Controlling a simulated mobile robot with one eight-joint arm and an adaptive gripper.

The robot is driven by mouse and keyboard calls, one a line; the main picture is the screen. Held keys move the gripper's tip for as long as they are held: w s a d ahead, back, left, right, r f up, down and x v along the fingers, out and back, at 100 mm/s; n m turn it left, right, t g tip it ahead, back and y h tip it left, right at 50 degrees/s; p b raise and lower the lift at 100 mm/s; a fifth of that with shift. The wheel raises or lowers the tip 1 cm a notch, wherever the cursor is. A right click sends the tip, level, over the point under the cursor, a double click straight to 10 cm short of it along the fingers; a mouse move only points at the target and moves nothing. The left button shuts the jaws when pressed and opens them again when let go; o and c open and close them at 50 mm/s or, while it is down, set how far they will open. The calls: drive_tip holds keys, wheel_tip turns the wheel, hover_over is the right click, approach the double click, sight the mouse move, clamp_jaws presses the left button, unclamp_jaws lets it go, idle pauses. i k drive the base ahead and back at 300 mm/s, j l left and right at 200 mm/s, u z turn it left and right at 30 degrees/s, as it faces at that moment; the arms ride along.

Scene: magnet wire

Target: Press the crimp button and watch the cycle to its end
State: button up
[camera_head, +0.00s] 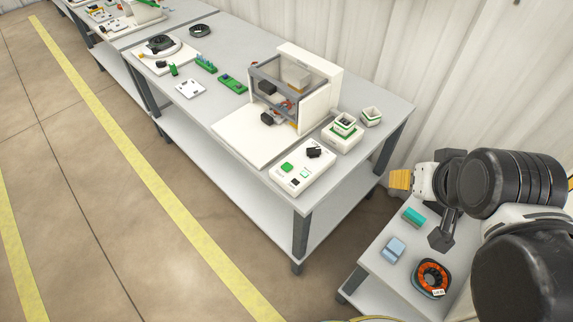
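A white control box (299,184) lies at the near right corner of the long grey table. It carries a green button (287,167), a small green-edged square (305,173) and a black knob-like part (314,152). The crimp machine (318,99), a white housing with a grey frame and a clear front, stands behind it on a white base plate. Small black and red parts show inside. My gripper (441,238) is at the right over the small side table, well apart from the control box. Its fingers are not clear enough to tell open from shut.
Green boards (233,84) and a spool stand (158,47) lie further left. The side table (385,268) holds a teal block, a blue block and an orange-black coil (432,277). The floor left is clear.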

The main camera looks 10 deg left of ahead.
sight(286, 167)
drive_tip(key=k+j, duration=0.1)
drive_tip(key=j, duration=0.35)
drive_tip(key=k+j, duration=0.1)
drive_tip(key=j, duration=0.4)
drive_tip(key=k+j, duration=0.1)
drive_tip(key=j, duration=0.35)
drive_tip(key=z, duration=0.05)
